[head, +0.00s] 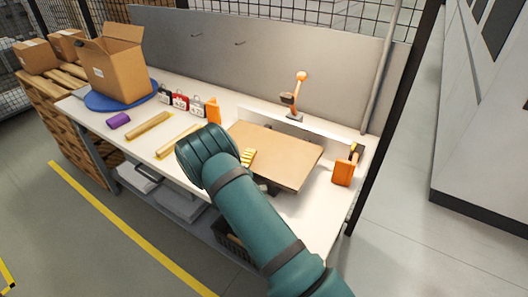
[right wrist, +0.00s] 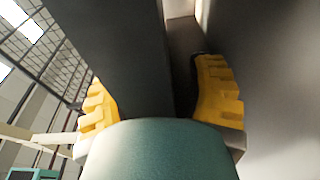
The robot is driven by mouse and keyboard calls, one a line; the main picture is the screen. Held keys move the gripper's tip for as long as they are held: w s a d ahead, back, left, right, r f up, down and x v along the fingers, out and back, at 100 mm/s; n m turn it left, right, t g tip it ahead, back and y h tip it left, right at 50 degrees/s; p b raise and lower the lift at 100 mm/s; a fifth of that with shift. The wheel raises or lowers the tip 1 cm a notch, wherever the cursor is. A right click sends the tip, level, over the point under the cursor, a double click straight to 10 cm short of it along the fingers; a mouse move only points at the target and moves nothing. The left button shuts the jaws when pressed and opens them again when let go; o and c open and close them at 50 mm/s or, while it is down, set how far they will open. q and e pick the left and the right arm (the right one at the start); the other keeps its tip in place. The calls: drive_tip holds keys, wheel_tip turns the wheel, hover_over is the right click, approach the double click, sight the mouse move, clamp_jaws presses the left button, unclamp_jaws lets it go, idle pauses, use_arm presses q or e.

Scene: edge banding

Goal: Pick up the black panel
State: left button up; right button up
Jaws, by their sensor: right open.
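In the right wrist view a broad dark panel (right wrist: 125,60), which looks like the black panel, runs up between the yellow fingers of my right gripper (right wrist: 155,80). The fingers stand apart on either side of it, with a gap showing towards the right finger. I cannot tell whether the left finger touches it. In the head view only a yellow finger of my right gripper (head: 248,157) shows past my teal arm, at the left edge of a tan board. The black panel is not clearly seen there; my arm hides that spot. My left gripper is out of view.
The tan board (head: 278,153) lies over the white workbench (head: 310,202). An orange tool (head: 345,167) stands to its right, an orange lamp-like device (head: 297,95) behind. Wood strips (head: 150,131), a purple roll (head: 118,120) and an open carton (head: 116,70) are to the left.

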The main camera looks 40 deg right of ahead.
clamp_jaws()
drive_tip(key=shift+r, duration=0.15)
drive_tip(key=shift+r, duration=0.1)
drive_tip(key=shift+r, duration=0.25)
wheel_tip(320, 180, up, 8)
drive_tip(key=shift+r+p, duration=0.25)
drive_tip(key=shift+p, duration=0.4)
drive_tip(key=s+a+r+p, duration=0.2)
drive_tip(key=a+r+p, duration=0.1)
drive_tip(key=r, duration=0.5)
drive_tip(key=s+a+r+p, duration=0.2)
drive_tip(key=a+r+p, duration=0.1)
drive_tip(key=r, duration=0.4)
drive_tip(key=s+a+r+p, duration=0.2)
drive_tip(key=a+r+p, duration=0.2)
drive_tip(key=r, duration=0.4)
drive_tip(key=shift+s+r, duration=0.3)
drive_tip(key=shift+r, duration=0.05)
idle(0.5)
